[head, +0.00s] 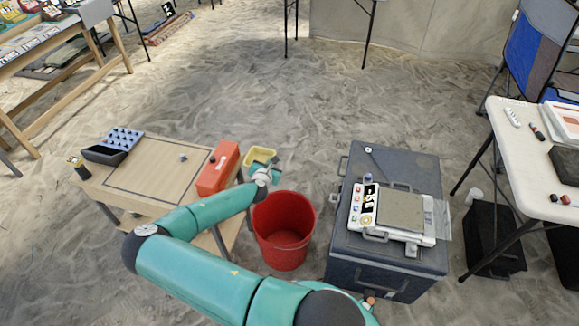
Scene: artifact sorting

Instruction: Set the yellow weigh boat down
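The yellow weigh boat (262,153) is at the end of my arm, past the right edge of the wooden table and behind the red bucket. It looks held up in the air by my gripper (267,167), which appears shut on its near side. The fingertips are small and partly hidden by the wrist. Something teal shows at the boat's near side; I cannot tell whether it is in the boat or part of my gripper.
The wooden table (150,178) carries a red box (217,168), a black tray (104,155), a grey-blue rack (123,139) and a small dark piece (183,157). The red bucket (284,235) stands empty on sand. A scale (400,212) sits on a grey case (345,235). A white table (520,165) stands right.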

